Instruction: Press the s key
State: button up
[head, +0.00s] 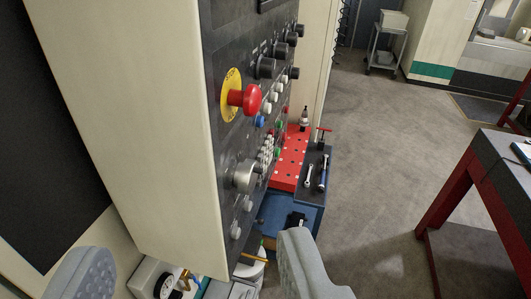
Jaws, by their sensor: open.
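A grey control panel (243,125) on a cream cabinet shows at a steep angle left of the middle. A cluster of small pale keys (266,153) sits low on it, near the far edge. Their letters are too small to read, so I cannot tell which is the s key. My gripper (192,252) is open at the bottom of the picture, its two grey padded fingers wide apart. I see nothing held between them. The fingers appear below the panel's keys and apart from them.
A red emergency-stop button (246,99) with a yellow ring, a silver knob (241,176) and black knobs (266,67) stick out from the panel. Beyond is a blue cabinet (290,212) with tools on top. A red-legged table (490,165) stands right. Open floor (385,150) lies between.

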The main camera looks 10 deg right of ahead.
grip_shut()
jog(key=shift+w, duration=0.1)
dwell(1.8)
